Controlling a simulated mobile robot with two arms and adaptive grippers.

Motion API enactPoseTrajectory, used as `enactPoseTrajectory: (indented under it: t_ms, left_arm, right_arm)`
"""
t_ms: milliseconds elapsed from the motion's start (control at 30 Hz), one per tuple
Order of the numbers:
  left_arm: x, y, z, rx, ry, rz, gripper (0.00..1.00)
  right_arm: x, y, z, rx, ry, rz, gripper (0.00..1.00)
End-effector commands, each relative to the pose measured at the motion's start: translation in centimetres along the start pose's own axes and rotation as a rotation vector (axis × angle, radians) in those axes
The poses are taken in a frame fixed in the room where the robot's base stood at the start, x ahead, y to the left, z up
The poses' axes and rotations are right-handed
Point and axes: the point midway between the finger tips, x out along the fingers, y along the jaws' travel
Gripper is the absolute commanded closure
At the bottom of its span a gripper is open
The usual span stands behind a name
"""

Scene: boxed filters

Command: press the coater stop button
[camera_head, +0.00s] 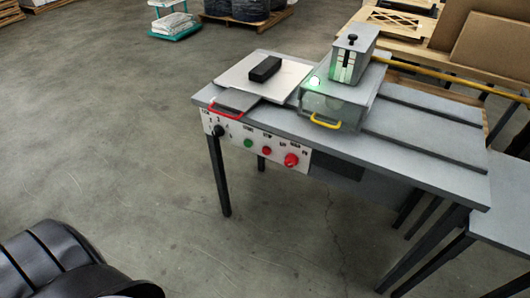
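The coater is a grey-topped bench machine (425,165) with dark legs, standing right of centre in the head view. Its white front panel (228,130) faces me. From left to right the panel carries a black knob (218,130), a green button (248,143), a small red button (266,150) and a larger red mushroom-shaped button (291,160). The small labels above them are too blurred to read, so I cannot tell by label which is the stop button. Nothing covers the buttons. Neither of my grippers is in view.
On the bench are a black block (265,69) on a pale plate, a red handle (226,112), a clear box with a yellow handle (326,121), a glowing green light (315,82) and a grey hopper (353,55). Pallets stand behind. The floor before the panel is clear.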

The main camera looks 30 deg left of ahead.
Motion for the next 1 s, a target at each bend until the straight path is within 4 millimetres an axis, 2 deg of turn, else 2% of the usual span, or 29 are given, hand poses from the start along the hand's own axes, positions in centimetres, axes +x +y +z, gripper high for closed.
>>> enactPoseTrajectory:
  t_ms: [67, 600, 1000]
  left_arm:
    - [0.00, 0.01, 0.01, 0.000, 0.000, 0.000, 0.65]
    - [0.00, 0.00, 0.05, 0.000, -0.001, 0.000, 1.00]
    - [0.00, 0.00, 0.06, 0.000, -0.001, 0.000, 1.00]
  right_arm:
    - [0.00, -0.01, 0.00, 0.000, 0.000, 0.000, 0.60]
    - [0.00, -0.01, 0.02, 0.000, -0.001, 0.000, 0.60]
    - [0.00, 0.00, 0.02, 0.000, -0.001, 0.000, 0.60]
